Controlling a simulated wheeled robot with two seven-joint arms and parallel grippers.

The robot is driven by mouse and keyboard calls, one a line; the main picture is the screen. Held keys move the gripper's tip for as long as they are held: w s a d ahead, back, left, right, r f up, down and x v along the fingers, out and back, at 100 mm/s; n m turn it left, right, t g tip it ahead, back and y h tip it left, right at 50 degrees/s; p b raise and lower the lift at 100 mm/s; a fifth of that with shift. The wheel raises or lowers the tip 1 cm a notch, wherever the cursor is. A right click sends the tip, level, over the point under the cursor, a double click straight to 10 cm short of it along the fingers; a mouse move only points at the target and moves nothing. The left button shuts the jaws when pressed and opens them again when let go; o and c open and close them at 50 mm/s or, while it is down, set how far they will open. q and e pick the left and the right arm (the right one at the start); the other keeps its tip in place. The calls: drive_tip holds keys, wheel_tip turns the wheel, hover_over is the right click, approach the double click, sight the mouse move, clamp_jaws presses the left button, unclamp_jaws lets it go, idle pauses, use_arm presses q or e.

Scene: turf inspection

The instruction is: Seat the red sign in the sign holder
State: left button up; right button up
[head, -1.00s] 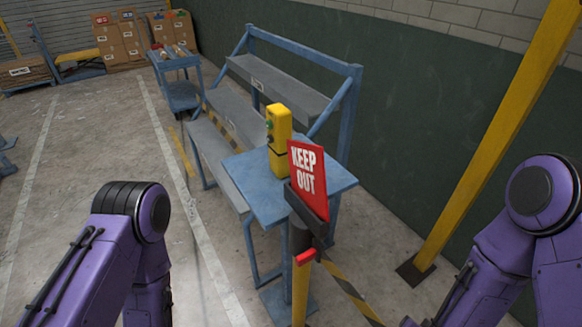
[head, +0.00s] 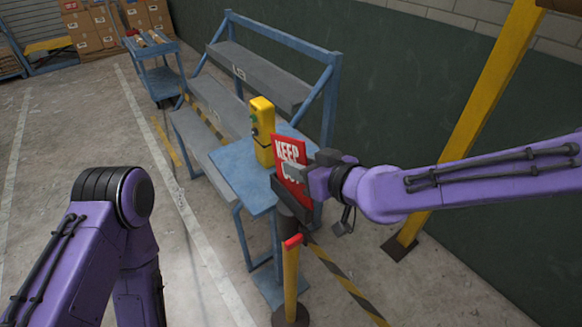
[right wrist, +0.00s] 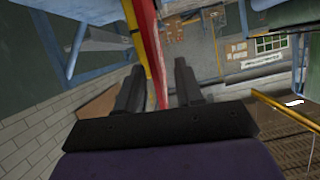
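The red KEEP OUT sign (head: 290,152) stands in the dark sign holder (head: 291,212) on top of a post, leaning a little. I cannot tell how deep it sits. My right gripper (head: 303,173) is at the sign's right side, covering part of the lettering. In the right wrist view, the sign (right wrist: 150,45) runs edge-on between the two open fingers of the right gripper (right wrist: 158,68). A gap shows between the sign and the right finger; the left finger is closer to it. My left gripper is out of view; only its arm shows.
A blue table (head: 240,172) behind the sign carries a yellow control box (head: 262,130). A yellow post (head: 290,275) with a striped barrier tape (head: 345,285) stands in front. A blue shelf rack (head: 255,72) and a yellow pole (head: 480,110) are behind. Floor at left is open.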

drive_tip(key=p+x, duration=0.1)
drive_tip(key=x, duration=0.2)
drive_tip(key=shift+w+a+f, duration=0.2)
drive_tip(key=shift+w+f, duration=0.05)
drive_tip(key=shift+w+a+f, duration=0.15)
clamp_jaws()
